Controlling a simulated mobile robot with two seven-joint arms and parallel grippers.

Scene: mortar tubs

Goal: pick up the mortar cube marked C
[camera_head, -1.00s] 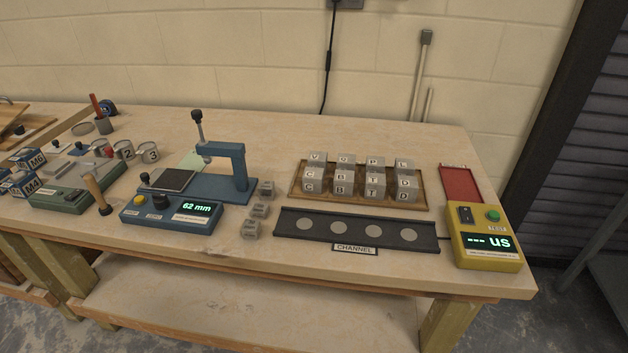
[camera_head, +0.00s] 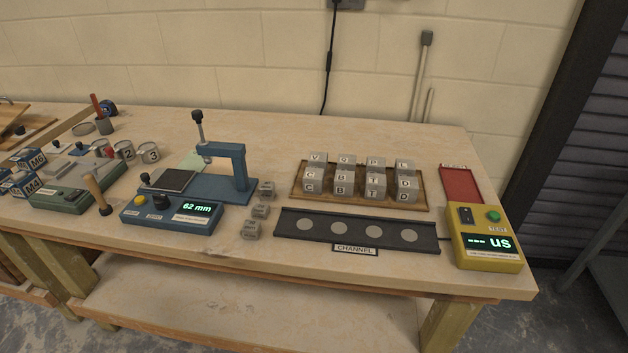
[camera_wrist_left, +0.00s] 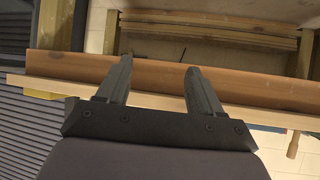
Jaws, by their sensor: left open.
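The grey mortar cube marked C (camera_head: 310,181) sits at the front left corner of a wooden tray (camera_head: 421,204) in the head view. Other lettered grey cubes stand beside and behind it in rows, marked B, T, D and other letters. My left gripper (camera_wrist_left: 158,85) shows only in the left wrist view, open with nothing between its fingers. That view faces wooden boards and a bench edge, with no cube visible, so its distance from the cube cannot be told. My right gripper is in neither view.
A dark channel (camera_head: 357,231) with several round pads lies in front of the tray. A yellow timer box (camera_head: 487,240) and red mat (camera_head: 461,184) are at right. A blue tester (camera_head: 170,213) and small grey blocks (camera_head: 260,211) stand left. Bare bench shows behind the tray.

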